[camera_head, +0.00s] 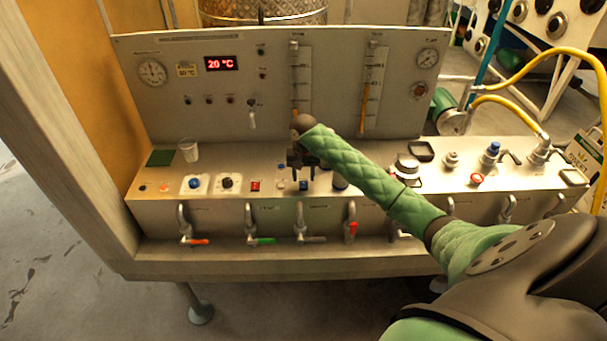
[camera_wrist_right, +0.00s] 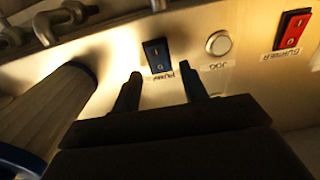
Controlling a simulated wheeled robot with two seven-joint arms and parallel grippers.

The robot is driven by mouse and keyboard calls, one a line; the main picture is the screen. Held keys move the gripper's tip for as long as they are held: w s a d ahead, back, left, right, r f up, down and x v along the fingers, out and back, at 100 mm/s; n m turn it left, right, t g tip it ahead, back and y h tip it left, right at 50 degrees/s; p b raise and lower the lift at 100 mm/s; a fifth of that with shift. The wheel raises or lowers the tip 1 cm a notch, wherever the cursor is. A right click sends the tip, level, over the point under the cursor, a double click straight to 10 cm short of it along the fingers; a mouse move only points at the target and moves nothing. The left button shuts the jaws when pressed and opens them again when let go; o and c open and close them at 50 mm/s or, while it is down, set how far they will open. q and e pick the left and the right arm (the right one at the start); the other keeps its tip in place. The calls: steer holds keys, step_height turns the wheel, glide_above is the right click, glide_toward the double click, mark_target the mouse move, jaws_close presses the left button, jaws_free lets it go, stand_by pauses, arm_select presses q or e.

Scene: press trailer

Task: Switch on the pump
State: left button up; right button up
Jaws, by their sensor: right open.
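The pump switch (camera_wrist_right: 157,56) is a dark blue rocker with a label beside it that seems to read PUMP. In the head view a small blue piece of it (camera_head: 303,186) shows just below my right gripper (camera_head: 302,168). My right gripper also shows in the right wrist view (camera_wrist_right: 161,92). Its two dark fingers are spread apart with nothing between them. The fingertips point toward the panel, close to the switch. I cannot tell whether they touch it or which way the rocker is set. My left gripper is not in view.
A round pale JOG button (camera_wrist_right: 219,43) and a red BURNER rocker (camera_wrist_right: 291,30) are beside the pump switch. A large ribbed knob (camera_wrist_right: 45,110) stands close by. Taps with coloured handles (camera_head: 262,240) line the front.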

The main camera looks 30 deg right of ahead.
steer(key=shift+f, duration=0.8)
jaws_close()
steer(key=shift+s+a+r+t+h, duration=0.15)
steer(key=shift+t+h, duration=0.25)
steer(key=shift+t, duration=0.25)
steer(key=shift+s+a+t+h, duration=0.15)
steer(key=shift+t+h, duration=0.25)
steer(key=shift+t, duration=0.25)
steer(key=shift+d, duration=0.1)
jaws_free()
